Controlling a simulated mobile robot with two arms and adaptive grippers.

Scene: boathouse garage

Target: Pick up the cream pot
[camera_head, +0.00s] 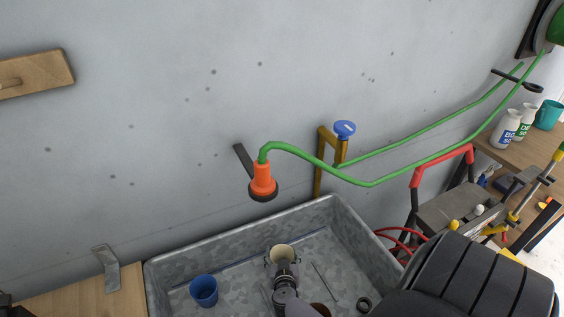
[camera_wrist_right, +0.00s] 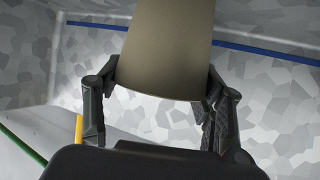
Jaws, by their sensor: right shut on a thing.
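The cream pot (camera_head: 281,251) is over the grey metal trough (camera_head: 205,258) in the head view, its open rim facing up toward the camera. My right gripper (camera_head: 283,264) is shut on the pot, with its arm coming in from the lower right. In the right wrist view the pot (camera_wrist_right: 165,50) fills the upper middle, and my right gripper's fingers (camera_wrist_right: 160,92) lie on both sides of it. I cannot tell whether the pot's base touches the trough floor. My left gripper is not clearly in view; only a dark bit shows at the lower left corner.
A blue cup (camera_head: 204,291) stands in the trough, left of the pot. A black ring (camera_head: 364,304) and a thin rod (camera_head: 326,281) lie to the right. An orange nozzle (camera_head: 262,181) on a green hose (camera_head: 372,184) hangs above the back rim. A wooden top (camera_head: 80,297) is at left.

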